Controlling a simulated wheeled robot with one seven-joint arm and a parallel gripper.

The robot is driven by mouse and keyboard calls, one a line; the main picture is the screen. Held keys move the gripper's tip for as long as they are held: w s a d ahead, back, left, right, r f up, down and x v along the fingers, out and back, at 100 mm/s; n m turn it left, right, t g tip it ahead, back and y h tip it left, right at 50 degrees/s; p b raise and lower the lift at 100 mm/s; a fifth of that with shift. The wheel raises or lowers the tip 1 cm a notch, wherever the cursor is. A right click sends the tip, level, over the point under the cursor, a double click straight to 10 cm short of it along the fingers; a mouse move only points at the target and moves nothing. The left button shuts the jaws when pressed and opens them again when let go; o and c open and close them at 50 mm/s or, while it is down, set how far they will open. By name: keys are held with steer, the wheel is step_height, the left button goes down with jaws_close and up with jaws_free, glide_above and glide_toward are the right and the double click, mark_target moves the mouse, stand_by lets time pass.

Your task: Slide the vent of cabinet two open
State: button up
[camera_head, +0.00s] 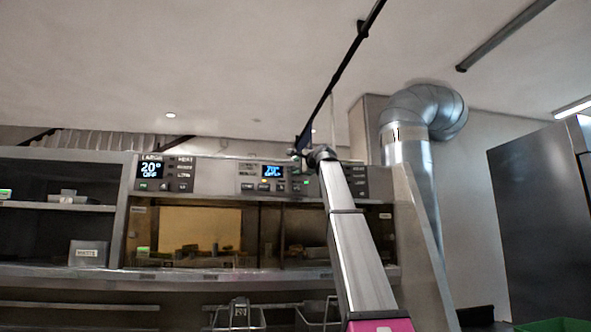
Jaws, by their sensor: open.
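The frying range's cabinet front (225,195) stands across the middle of the head view. It has a left display reading about 20° (151,170) and a second lit display (272,171) to its right, each with buttons. I cannot pick out a vent slider or a label for cabinet two. My arm rises from the lower right, and my gripper (301,153) is at its far end, near the top edge of the panel, right of the second display. It looks small and dark, is open, and holds nothing that I can see. My arm hides part of the right-hand panel.
Open shelves (60,205) stand at the left. Fryer basket handles (240,315) stick out below the counter ledge (200,275). A large metal duct (415,130) rises at the right, beside a dark tall cabinet (540,210). A green bin (553,325) is at the lower right.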

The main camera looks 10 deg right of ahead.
steer(key=shift+x, duration=1.3)
jaws_close()
steer(key=shift+d, duration=2.15)
jaws_free()
steer(key=shift+d, duration=0.15)
steer(key=v, duration=1)
steer(key=shift+s+d, duration=0.2)
steer(key=shift+s, duration=0.15)
